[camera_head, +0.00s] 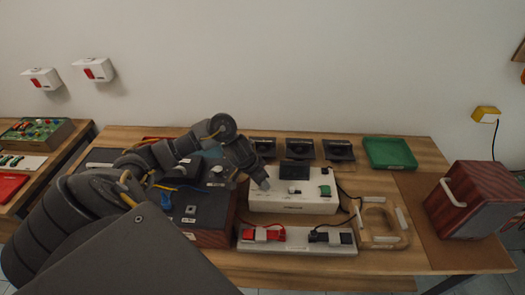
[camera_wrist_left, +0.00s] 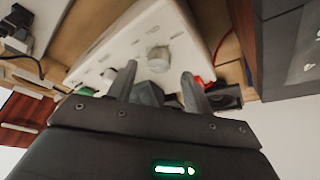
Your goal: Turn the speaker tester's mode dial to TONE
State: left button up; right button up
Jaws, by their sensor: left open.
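The speaker tester (camera_head: 292,204) is a white box with a dark screen block (camera_head: 295,173) and a green part (camera_head: 325,190), standing on the wooden table. In the left wrist view its white panel (camera_wrist_left: 115,52) fills the upper middle, and a round pale dial (camera_wrist_left: 158,54) stands out from it. My left gripper (camera_head: 259,180) is at the tester's left end in the head view. In the wrist view its fingers (camera_wrist_left: 158,72) are open and apart, with the dial just beyond and between the tips. Contact cannot be told. The dial's setting is not readable. My right gripper is not in view.
A white strip (camera_head: 295,248) with a red clip (camera_head: 263,233) and a black clip (camera_head: 330,236) lies in front. A wooden ring-shaped fixture (camera_head: 380,228) is to the right. A dark red box (camera_head: 475,200) and green tray (camera_head: 390,152) stand farther right. Black speakers (camera_head: 300,149) line the back.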

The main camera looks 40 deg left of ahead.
pick_arm(q)
jog(key=shift+w+d+f, duration=0.15)
jog(key=shift+w+f, duration=0.15)
jog(key=shift+f, duration=0.35)
jog(key=shift+w+f, duration=0.1)
jog(key=shift+f, duration=0.2)
jog(key=shift+w+f, duration=0.1)
jog(key=shift+f, duration=0.2)
jog(key=c, duration=1)
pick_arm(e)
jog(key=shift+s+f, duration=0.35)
